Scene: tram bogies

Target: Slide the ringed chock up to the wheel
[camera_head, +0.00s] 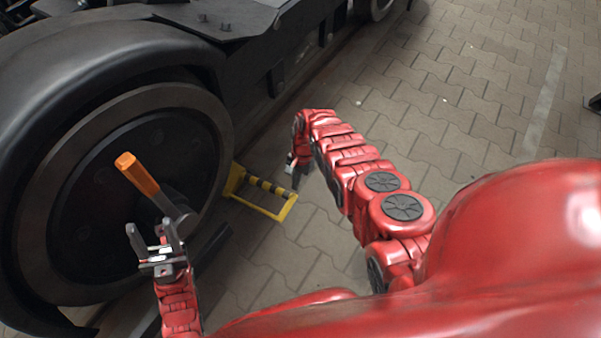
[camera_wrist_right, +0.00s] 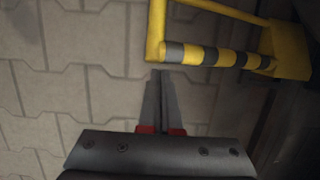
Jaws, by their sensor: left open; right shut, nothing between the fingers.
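The yellow chock (camera_head: 236,181) lies on the paving just right of the large dark wheel (camera_head: 110,190). Its bar carries black rings. In the right wrist view the ringed bar (camera_wrist_right: 218,56) runs sideways, with a yellow block at its right end. My right gripper (camera_head: 296,181) points down at the chock's right end in the head view. In the wrist view its fingers (camera_wrist_right: 162,78) are shut and empty, tips close to the bar's left end; I cannot tell whether they touch. My left gripper (camera_head: 150,230) is open and empty in front of the wheel.
An orange-handled lever (camera_head: 138,174) with a grey lower end stands between the wheel and my left gripper. The dark bogie frame (camera_head: 225,22) extends behind the wheel. Paving (camera_head: 440,80) to the right is largely clear.

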